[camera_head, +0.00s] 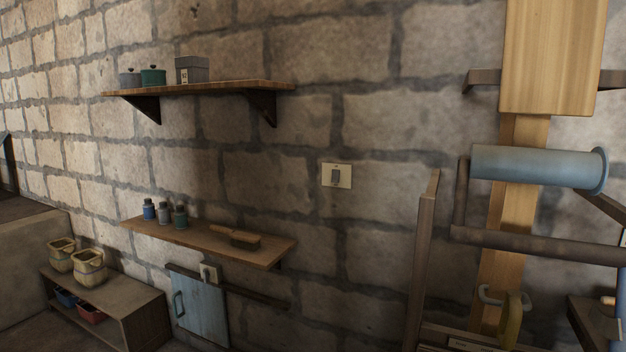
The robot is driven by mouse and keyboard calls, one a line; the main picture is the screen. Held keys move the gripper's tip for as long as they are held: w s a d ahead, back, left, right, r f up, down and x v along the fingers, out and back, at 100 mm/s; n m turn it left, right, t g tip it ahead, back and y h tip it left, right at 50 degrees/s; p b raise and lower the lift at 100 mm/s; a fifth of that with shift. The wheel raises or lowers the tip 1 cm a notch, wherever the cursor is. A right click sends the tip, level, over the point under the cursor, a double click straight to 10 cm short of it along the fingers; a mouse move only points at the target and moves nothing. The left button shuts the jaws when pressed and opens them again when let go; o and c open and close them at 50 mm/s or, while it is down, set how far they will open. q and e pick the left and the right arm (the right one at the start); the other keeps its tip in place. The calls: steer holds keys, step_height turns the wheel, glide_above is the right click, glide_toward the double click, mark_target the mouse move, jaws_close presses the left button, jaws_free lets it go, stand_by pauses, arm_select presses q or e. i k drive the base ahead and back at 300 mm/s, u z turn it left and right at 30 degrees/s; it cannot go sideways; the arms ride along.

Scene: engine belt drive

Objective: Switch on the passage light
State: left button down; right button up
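A light switch (336,176) with a cream plate and a grey rocker is mounted on the stone wall, right of the two shelves. Its label, if any, is too small to read, and I cannot tell whether it is on or off. A second cream plate (208,273) with a darker middle sits lower on the wall, just under the lower shelf and above a blue panel. I cannot tell whether it is a switch or a socket. Neither of my grippers shows in the head view.
An upper shelf (215,87) holds pots and a grey box. A lower shelf (180,236) holds small bottles and a brush. A blue-grey cylinder (530,166) and wooden posts stand at right. The wall around the switch is clear.

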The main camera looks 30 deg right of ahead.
mark_target(335, 173)
steer(key=z, duration=0.3)
steer(key=i, duration=1)
steer(key=z, duration=1.55)
steer(key=i, duration=0.7)
steer(key=z, duration=0.7)
